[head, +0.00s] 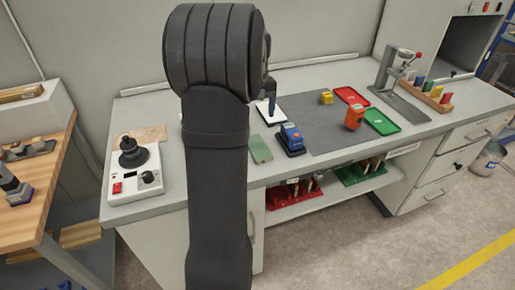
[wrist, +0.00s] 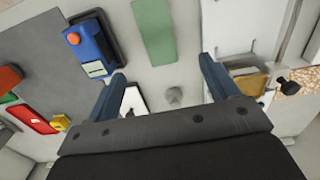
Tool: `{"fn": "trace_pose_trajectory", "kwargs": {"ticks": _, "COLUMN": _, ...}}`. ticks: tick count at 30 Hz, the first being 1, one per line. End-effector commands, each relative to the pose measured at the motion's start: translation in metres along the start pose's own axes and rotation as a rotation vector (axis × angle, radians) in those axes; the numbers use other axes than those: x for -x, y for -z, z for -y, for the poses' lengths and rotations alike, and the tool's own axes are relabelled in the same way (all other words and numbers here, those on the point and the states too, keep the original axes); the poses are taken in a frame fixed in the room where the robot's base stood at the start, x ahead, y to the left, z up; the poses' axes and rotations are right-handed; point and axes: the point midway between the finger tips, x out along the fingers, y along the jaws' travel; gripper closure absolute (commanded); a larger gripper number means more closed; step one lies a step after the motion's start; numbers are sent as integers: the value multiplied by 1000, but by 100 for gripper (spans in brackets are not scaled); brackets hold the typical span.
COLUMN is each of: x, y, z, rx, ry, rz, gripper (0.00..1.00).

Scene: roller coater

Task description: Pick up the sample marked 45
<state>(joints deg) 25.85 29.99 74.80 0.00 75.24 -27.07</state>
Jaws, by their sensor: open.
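I cannot read the mark 45 on anything in view. An orange block (head: 354,117) stands on the grey mat near the green tray, and its edge shows at the far left of the wrist view (wrist: 8,78). A small yellow block (head: 326,97) sits farther back on the mat; it also shows in the wrist view (wrist: 60,122). My gripper (wrist: 163,88) is open, with nothing between its two blue fingers. It is above the bench, apart from both blocks. In the head view my own arm hides most of it.
A blue device (head: 291,138) with an orange button and a green plate (head: 260,149) lie near my gripper. A red tray (head: 344,91) and a green tray (head: 382,122) are at the mat's right. A metal stand (head: 390,72) rises at the back right. The mat's front is clear.

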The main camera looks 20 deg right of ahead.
Motion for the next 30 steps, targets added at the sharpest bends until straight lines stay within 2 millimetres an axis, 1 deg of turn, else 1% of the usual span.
{"fn": "trace_pose_trajectory", "kwargs": {"ticks": 1, "x": -13, "y": -1, "z": 0, "rx": 0, "ry": 3, "rz": 5, "gripper": 20}}
{"fn": "trace_pose_trajectory", "kwargs": {"ticks": 3, "x": -28, "y": -1, "z": 0, "rx": -1, "ry": 2, "rz": 5, "gripper": 20}}
{"fn": "trace_pose_trajectory", "kwargs": {"ticks": 6, "x": -49, "y": -1, "z": 0, "rx": -1, "ry": 2, "rz": 3, "gripper": 20}}
{"fn": "trace_pose_trajectory", "kwargs": {"ticks": 9, "x": -64, "y": -1, "z": 0, "rx": -1, "ry": 1, "rz": 2, "gripper": 20}}
{"fn": "trace_pose_trajectory", "kwargs": {"ticks": 12, "x": -74, "y": 0, "z": 0, "rx": -1, "ry": 0, "rz": 1, "gripper": 20}}
{"fn": "trace_pose_trajectory", "kwargs": {"ticks": 17, "x": -83, "y": -1, "z": -1, "rx": -2, "ry": 1, "rz": 1, "gripper": 20}}
{"fn": "trace_pose_trajectory", "kwargs": {"ticks": 25, "x": -122, "y": -2, "z": -5, "rx": -1, "ry": 1, "rz": 2, "gripper": 20}}
{"fn": "trace_pose_trajectory", "kwargs": {"ticks": 27, "x": -127, "y": -2, "z": -5, "rx": -1, "ry": 0, "rz": 1, "gripper": 20}}
{"fn": "trace_pose_trajectory", "kwargs": {"ticks": 30, "x": -130, "y": -1, "z": -5, "rx": -1, "ry": -1, "rz": -1, "gripper": 20}}
